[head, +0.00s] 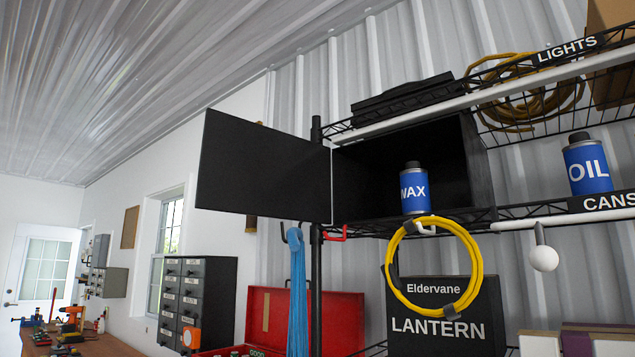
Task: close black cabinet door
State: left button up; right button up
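The black cabinet (462,150) sits on the upper part of a wire shelf rack, right of centre. Its black door (262,165) stands wide open, swung out to the left from the hinge side near the rack's post. The dark inside of the cabinet is exposed. A blue WAX can (413,190) stands at the cabinet's open front; I cannot tell whether its base is inside or on the shelf edge. Neither of my grippers is in view, and nothing touches the door.
A yellow cable coil (436,268) hangs below the cabinet in front of a LANTERN box (448,317). A blue strap (297,290) hangs by the dark rack post (316,270). An OIL can (587,165) stands right. A red toolbox (335,318) sits below.

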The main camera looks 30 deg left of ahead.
aim_at(247, 168)
jog(key=j+z, duration=1)
jog(key=j, duration=0.25)
